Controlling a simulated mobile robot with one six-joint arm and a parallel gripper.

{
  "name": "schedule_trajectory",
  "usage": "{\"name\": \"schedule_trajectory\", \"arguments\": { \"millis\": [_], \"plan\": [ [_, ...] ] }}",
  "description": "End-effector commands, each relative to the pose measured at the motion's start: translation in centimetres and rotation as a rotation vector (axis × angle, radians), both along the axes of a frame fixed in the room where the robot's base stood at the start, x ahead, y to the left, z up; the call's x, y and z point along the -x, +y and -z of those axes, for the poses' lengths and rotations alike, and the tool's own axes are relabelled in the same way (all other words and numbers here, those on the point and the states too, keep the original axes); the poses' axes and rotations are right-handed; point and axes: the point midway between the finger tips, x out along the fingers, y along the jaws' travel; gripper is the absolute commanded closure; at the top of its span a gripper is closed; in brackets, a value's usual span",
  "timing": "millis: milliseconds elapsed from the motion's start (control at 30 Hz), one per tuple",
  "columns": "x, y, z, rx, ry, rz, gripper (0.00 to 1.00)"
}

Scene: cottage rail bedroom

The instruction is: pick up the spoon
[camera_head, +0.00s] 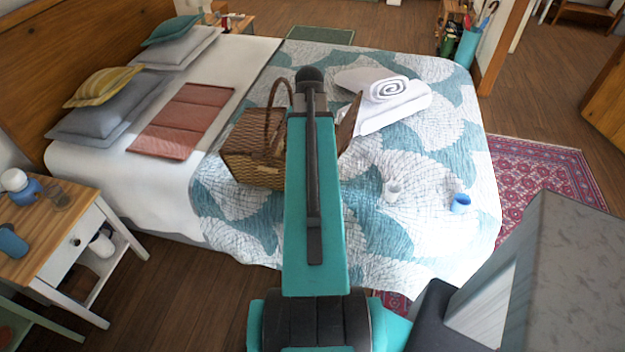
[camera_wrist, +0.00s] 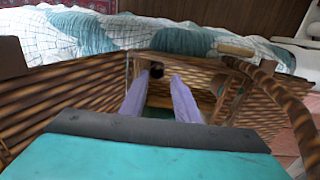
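A brown wicker picnic basket (camera_head: 252,160) stands on the bed, with an arched handle and a raised lid flap on the right. The basket (camera_wrist: 60,100) fills much of the wrist view. My gripper (camera_wrist: 159,78) points down into it with two pale fingers spread apart. A small dark rounded thing (camera_wrist: 156,70) shows between the fingertips, near the basket's inner wall; I cannot tell whether it is part of the spoon. No spoon can be made out clearly in either view. In the head view my arm hides the gripper and the basket's inside.
The basket handle (camera_wrist: 283,100) arches close at the right of the wrist view. A nightstand (camera_head: 45,232) stands at the left.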

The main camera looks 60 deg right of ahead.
Motion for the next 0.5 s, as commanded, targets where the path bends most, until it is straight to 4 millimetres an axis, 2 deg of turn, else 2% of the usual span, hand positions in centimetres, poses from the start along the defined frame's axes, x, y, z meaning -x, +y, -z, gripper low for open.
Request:
{"name": "schedule_trajectory", "arguments": {
  "millis": [300,500],
  "plan": [
    [0.0,0.1,2.9,-0.002,0.001,-0.001,0.71],
    [0.0,0.1,3.9,-0.001,0.000,-0.001,0.71]
  ]
}}
